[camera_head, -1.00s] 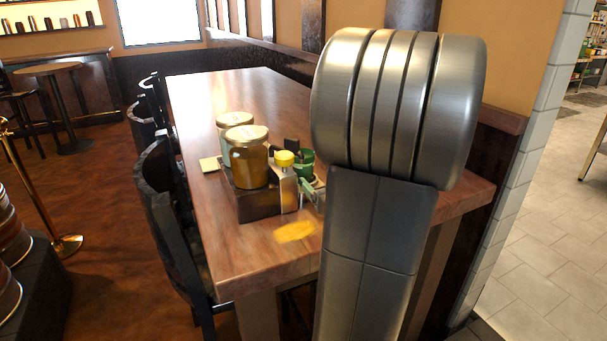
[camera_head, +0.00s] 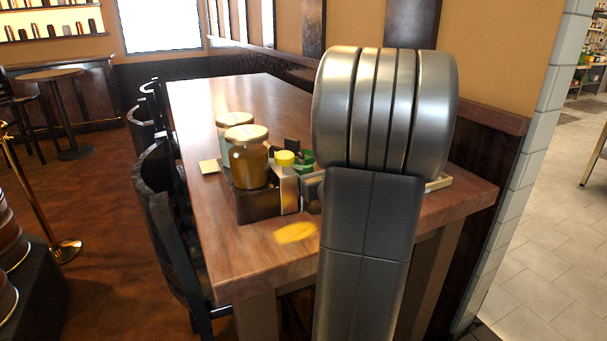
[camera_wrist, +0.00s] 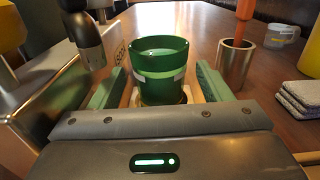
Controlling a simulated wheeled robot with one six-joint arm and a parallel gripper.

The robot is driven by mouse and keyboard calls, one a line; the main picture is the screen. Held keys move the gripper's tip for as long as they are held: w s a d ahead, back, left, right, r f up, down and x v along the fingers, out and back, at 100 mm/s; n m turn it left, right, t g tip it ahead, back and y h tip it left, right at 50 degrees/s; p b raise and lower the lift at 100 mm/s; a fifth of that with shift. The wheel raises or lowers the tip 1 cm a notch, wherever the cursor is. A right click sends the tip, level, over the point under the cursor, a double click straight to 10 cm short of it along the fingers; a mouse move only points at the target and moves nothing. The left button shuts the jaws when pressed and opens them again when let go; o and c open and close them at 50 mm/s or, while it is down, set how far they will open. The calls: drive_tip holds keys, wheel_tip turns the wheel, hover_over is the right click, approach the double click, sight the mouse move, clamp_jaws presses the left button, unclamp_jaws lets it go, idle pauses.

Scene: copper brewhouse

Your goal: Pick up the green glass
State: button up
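The green glass (camera_wrist: 160,72) stands upright in the middle of the wrist view, its open rim towards me. Its foot is partly hidden by my gripper's body. My gripper (camera_wrist: 160,75) is open, with one green-padded finger on each side of the glass and a visible gap on both sides. In the head view a bit of green, likely the glass (camera_head: 307,156), shows beside the yellow-capped bottle; my arm hides the rest. My gripper is mostly hidden there too.
A dark caddy (camera_head: 256,207) with jars (camera_head: 248,170) stands left of the glass. A dark bottle (camera_wrist: 83,35) rises close by on the left. A metal cup (camera_wrist: 235,65) stands close on the right, with folded grey cloth (camera_wrist: 300,97) and a clear cup (camera_wrist: 283,34) beyond.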

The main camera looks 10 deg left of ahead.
drive_tip(key=c, duration=1.1)
drive_tip(key=shift+r, duration=0.1)
